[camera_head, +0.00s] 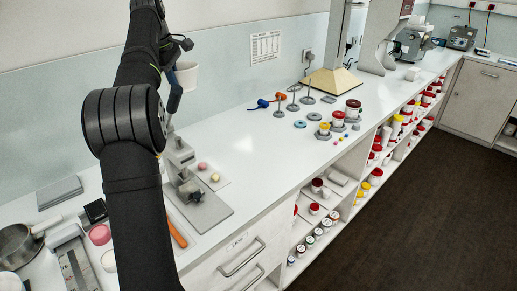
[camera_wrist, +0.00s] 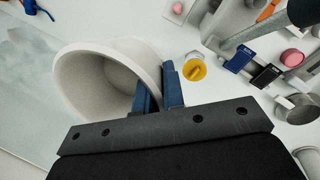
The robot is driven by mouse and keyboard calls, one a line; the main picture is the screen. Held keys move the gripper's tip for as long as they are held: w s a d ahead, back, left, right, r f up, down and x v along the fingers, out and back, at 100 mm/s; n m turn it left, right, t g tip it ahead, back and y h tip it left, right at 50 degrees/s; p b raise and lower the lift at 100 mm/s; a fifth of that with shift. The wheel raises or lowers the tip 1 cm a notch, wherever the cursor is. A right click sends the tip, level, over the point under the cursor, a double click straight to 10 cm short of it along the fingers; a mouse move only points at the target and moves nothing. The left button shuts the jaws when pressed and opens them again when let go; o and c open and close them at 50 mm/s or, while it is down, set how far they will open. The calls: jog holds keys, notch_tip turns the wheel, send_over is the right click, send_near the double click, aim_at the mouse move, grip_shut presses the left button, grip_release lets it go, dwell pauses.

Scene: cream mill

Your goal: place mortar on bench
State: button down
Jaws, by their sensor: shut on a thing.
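The mortar (camera_wrist: 85,82) is a white, thick-walled bowl in the wrist view, tilted so its hollow inside shows. My gripper (camera_wrist: 165,78) has blue fingers shut on the mortar's wall at its right side. In the head view the mortar (camera_head: 186,76) shows as a white cup beside my dark arm, held up above the bench against the pale wall. My gripper (camera_head: 175,92) is partly hidden by the arm there. The white bench (camera_head: 262,150) runs along the wall to the far right.
A grey metal stand (camera_head: 205,208) sits on the bench below. Closer are a metal pan (camera_head: 18,244), a pink round piece (camera_head: 100,234) and an orange-handled tool (camera_head: 178,232). Farther along are several small weights and red-lidded jars (camera_head: 352,108). Bare bench lies between them.

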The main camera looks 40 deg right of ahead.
jog(key=s+d+f+m, duration=0.1)
jog(key=s+d+m, duration=0.1)
jog(key=s+d, duration=0.85)
jog(key=s+d+m, duration=0.2)
jog(key=s+d, duration=0.5)
jog(key=d, duration=0.6)
jog(key=a+x, duration=0.2)
jog(key=x, duration=0.7)
jog(key=s+a+f+x, duration=0.1)
jog(key=a+x, duration=0.1)
jog(key=x, duration=0.7)
jog(key=shift+g, duration=0.4)
jog(key=w+f, duration=0.2)
jog(key=w, duration=0.2)
jog(key=w+a+f, duration=0.1)
jog(key=w+f, duration=0.1)
jog(key=w, duration=0.1)
jog(key=w+a+f, duration=0.1)
jog(key=w+f, duration=0.1)
jog(key=w, duration=0.2)
jog(key=shift+w+a+f, duration=0.2)
jog(key=shift+w+f, duration=0.15)
jog(key=shift+a+x, duration=0.2)
jog(key=shift+x, duration=0.75)
jog(key=shift+a+x, duration=0.25)
jog(key=shift+x, duration=0.75)
jog(key=shift+f, duration=0.25)
